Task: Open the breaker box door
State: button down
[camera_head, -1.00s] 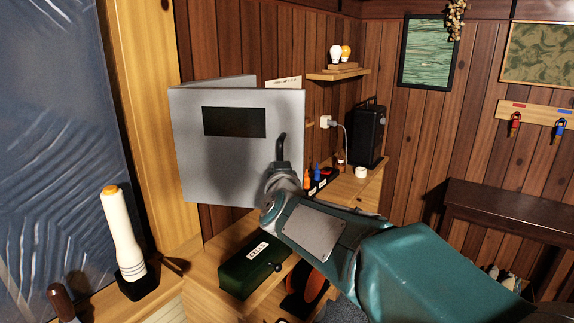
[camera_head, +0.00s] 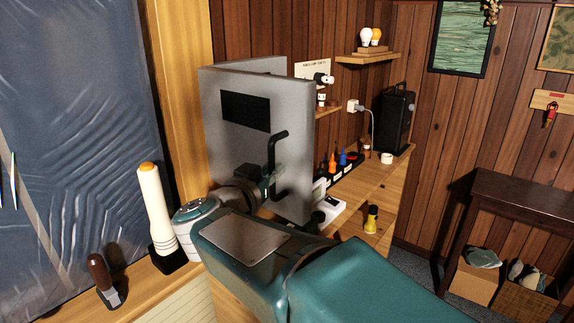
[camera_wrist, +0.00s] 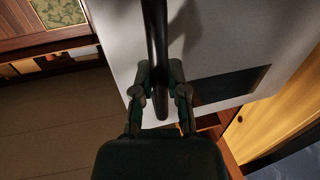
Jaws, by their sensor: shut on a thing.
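The breaker box door (camera_head: 237,150) is a grey metal panel with a dark rectangle (camera_head: 246,111) on its face. It stands swung out from the wall, with part of the grey box (camera_head: 262,66) showing behind it. A black curved handle (camera_head: 272,152) is fixed near the door's right edge. My gripper (camera_head: 266,178) is at the lower part of the handle. In the wrist view the gripper (camera_wrist: 160,92) is closed around the black handle (camera_wrist: 157,45), with the door face (camera_wrist: 225,40) just beyond. The box interior is hidden by the door.
A wooden workbench (camera_head: 385,185) with small bottles and a yellow flashlight (camera_head: 371,219) lies right of the door. A dark table (camera_head: 525,205) stands at far right.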

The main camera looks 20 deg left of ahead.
jog(key=shift+s+a+r+m+h, duration=0.15)
jog(key=shift+s+a+m+h, duration=0.2)
jog(key=shift+s+a, duration=0.3)
jog(key=c, duration=0.8)
grip_release()
jog(key=shift+o, duration=0.8)
jog(key=shift+a, duration=0.1)
jog(key=v, duration=1.2)
jog(key=shift+a, duration=0.15)
jog(key=shift+w, duration=0.1)
